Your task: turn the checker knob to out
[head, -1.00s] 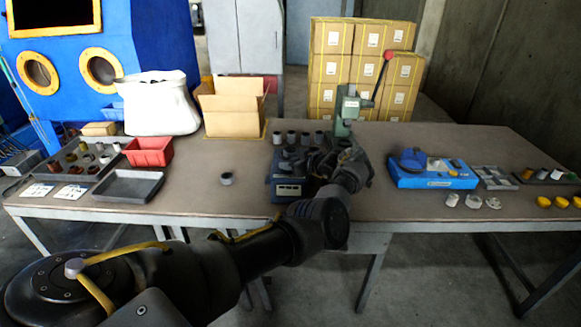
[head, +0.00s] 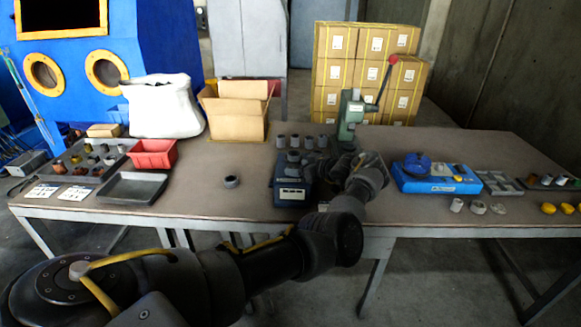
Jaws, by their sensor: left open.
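A dark blue box (head: 291,192) with a pale label on its front stands at the middle of the table. My left arm reaches in from the lower left, and my left gripper (head: 324,166) is open just right of this box, low over the table. Its fingers are dark and small against the box, so I cannot tell whether they touch anything. A lighter blue device (head: 437,184) with a round dark blue part and a small yellow part stands further right, apart from the gripper. No knob can be made out clearly on either. My right gripper is out of view.
A green press (head: 349,115) with a red-tipped lever stands behind the gripper. Several grey cylinders (head: 295,142) stand behind the dark blue box. A grey ring (head: 231,181), an empty tray (head: 132,188) and a red bin (head: 152,154) lie left. The table between ring and box is clear.

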